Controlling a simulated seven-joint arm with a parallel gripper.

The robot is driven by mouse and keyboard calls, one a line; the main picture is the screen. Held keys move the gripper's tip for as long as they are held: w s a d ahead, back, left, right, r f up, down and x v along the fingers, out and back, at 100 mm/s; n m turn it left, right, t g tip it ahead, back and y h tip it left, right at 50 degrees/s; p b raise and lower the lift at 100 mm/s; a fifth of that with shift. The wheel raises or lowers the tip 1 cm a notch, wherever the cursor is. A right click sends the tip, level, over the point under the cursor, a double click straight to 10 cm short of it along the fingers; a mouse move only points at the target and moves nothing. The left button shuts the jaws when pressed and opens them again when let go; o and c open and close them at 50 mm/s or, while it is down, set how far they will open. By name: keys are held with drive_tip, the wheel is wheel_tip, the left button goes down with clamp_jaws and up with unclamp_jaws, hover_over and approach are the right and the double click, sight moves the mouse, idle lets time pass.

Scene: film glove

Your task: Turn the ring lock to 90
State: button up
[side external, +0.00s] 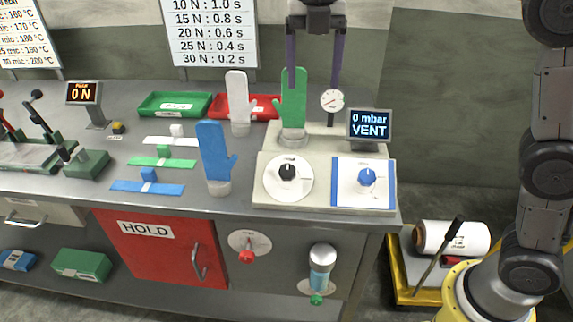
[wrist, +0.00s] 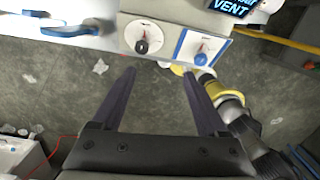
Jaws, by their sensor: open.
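A white panel (side external: 325,208) on the bench carries a black knob (side external: 287,172) on a round white dial and a blue knob (side external: 367,177) on a blue-bordered plate. Both also show in the wrist view, the black knob (wrist: 141,46) left of the blue knob (wrist: 201,60). A green glove (side external: 293,98) stands upright behind them on a pale round collar (side external: 292,140). Which part is the ring lock I cannot tell; dial marks are too small to read. My gripper (side external: 314,92) is open and empty, fingers pointing down, high near the glove's top.
A gauge (side external: 332,100) and a display reading "0 mbar VENT" (side external: 369,125) stand right of the green glove. A blue glove (side external: 214,152) and a white glove (side external: 237,98) stand to the left. Green (side external: 175,104) and red (side external: 225,106) trays lie behind.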

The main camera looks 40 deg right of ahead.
drive_tip(key=n+g, duration=0.1)
hover_over(287, 168)
drive_tip(key=w+a, duration=0.1)
wheel_tip(287, 168, down, 7)
drive_tip(key=f, duration=0.9)
drive_tip(key=s+d+f, duration=0.1)
drive_tip(key=f, duration=0.3)
drive_tip(key=shift+f, duration=0.15)
clamp_jaws()
